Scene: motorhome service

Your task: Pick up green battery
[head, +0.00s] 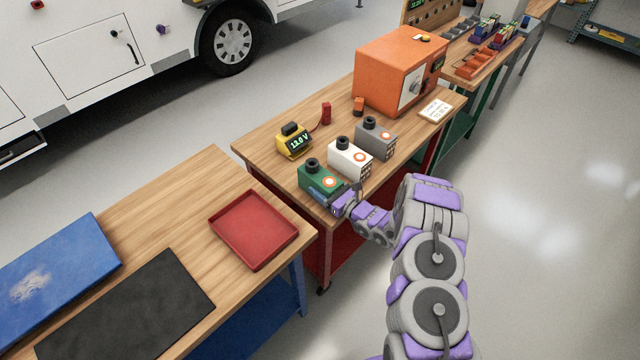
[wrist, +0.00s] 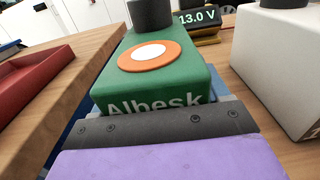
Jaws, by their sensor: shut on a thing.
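The green battery (head: 318,184) stands at the near left corner of the middle wooden bench, with a dark round cap and an orange and white disc on top. In the wrist view the green battery (wrist: 150,78) fills the middle, with the lettering "Albesk" partly hidden by my gripper. My gripper (head: 325,195) is at the near side of the battery, shut on it. The purple and dark grey gripper body (wrist: 155,125) covers the lower part of the wrist view. The battery appears upright; whether it touches the bench is hidden.
A white battery (head: 345,160) and a grey battery (head: 378,142) stand to the right. A yellow meter (head: 294,144) reading 13.0 V sits behind. An orange box (head: 385,75) stands farther back. A red tray (head: 252,232) lies on the left bench, across a gap.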

